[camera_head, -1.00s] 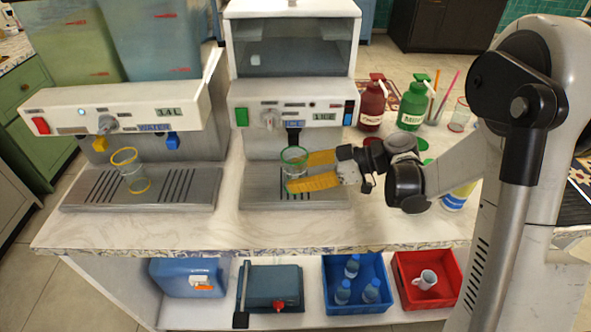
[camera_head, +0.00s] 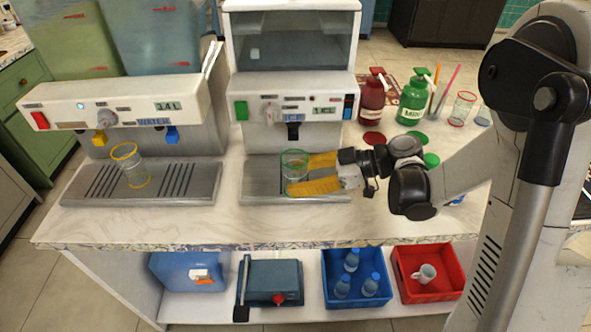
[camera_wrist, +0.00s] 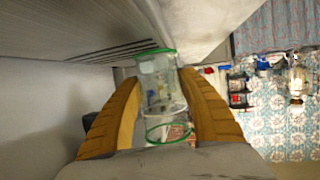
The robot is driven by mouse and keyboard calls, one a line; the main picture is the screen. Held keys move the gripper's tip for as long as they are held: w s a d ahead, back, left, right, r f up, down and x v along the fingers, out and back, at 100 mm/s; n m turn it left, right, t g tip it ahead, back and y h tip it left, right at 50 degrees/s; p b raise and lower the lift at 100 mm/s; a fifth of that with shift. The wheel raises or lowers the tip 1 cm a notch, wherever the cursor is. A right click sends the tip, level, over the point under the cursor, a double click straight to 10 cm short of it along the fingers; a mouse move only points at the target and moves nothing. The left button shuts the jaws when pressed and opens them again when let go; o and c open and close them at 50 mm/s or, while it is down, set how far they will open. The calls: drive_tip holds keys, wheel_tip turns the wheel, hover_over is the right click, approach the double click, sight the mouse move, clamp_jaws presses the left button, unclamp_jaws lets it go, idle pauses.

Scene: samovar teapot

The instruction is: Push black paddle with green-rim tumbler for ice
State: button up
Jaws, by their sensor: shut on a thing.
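The green-rim tumbler (camera_head: 294,163) is clear glass and stands upright at the ice machine (camera_head: 290,100), over its slotted tray (camera_head: 258,188). My gripper (camera_head: 312,174) comes from the right, its yellow fingers shut on the tumbler's sides. In the wrist view the tumbler (camera_wrist: 160,85) sits between both fingers (camera_wrist: 162,115). The black paddle (camera_head: 293,131) hangs under the ice label, just above and behind the tumbler's rim. A small gap shows between rim and paddle in the head view. Whether the tumbler touches the tray is unclear.
A yellow-rim tumbler (camera_head: 130,165) stands on the water machine's tray (camera_head: 75,190) at left. Red (camera_head: 373,98) and green (camera_head: 414,98) pump bottles and more glasses stand behind my arm. The counter front (camera_head: 230,228) is clear.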

drive_tip(key=shift+s+a, duration=0.15)
drive_tip(key=shift+s, duration=3.35)
